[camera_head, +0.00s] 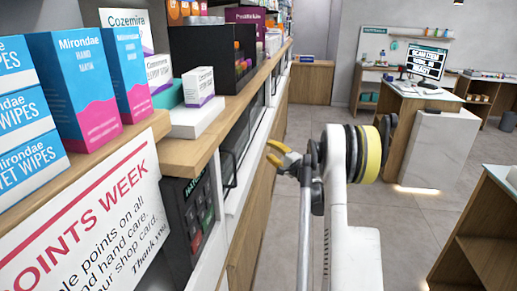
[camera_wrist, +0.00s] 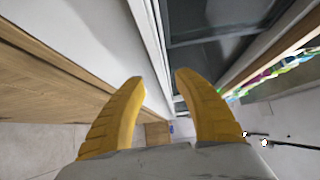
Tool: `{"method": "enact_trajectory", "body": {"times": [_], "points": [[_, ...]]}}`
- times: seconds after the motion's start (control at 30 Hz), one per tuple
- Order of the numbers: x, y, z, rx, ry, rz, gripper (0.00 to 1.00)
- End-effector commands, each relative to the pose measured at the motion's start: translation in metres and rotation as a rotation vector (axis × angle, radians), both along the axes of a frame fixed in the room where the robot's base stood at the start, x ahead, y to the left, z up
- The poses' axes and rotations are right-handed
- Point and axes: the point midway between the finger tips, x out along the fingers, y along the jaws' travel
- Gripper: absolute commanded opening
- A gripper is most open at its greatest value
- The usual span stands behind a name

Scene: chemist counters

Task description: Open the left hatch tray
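Dark tray fronts (camera_head: 236,140) are set in the white face below the wooden counter top, and a thin dark loop handle stands out from the nearer one. I cannot tell which one is the left hatch tray. My gripper (camera_head: 277,154), with yellow fingers, is to the right of these fronts, apart from them in the head view. In the wrist view my gripper (camera_wrist: 160,78) has its two fingers spread with nothing between them. Dark glossy panels (camera_wrist: 215,25) in a pale frame lie beyond the fingertips there. No tray is visibly pulled out.
The wooden counter top (camera_head: 190,155) carries boxes, including Mirondae packs (camera_head: 78,85). A dark keypad device (camera_head: 189,215) and a "Points Week" sign (camera_head: 90,225) are on the near counter front. Grey floor (camera_head: 310,115) is open to the right, with a white-fronted desk (camera_head: 440,145) beyond.

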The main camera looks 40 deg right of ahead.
Motion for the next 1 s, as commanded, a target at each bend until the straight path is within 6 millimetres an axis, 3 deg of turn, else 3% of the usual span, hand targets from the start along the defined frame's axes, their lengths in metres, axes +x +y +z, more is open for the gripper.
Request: {"method": "enact_trajectory", "body": {"times": [0.1,0.3,0.47,0.73,0.77,0.87,1.0], "points": [[0.026,-0.001,-0.003,0.000,0.000,0.003,0.38],[0.058,-0.004,-0.002,0.000,0.000,0.002,0.38],[0.069,-0.004,-0.001,-0.001,0.000,0.002,0.38],[0.070,-0.005,0.000,-0.001,0.001,0.001,0.38],[0.070,-0.005,0.000,-0.001,0.001,0.001,0.33],[0.070,-0.005,0.000,-0.001,0.001,0.001,0.03],[0.070,-0.005,0.000,-0.001,0.000,0.001,0.00]]}}
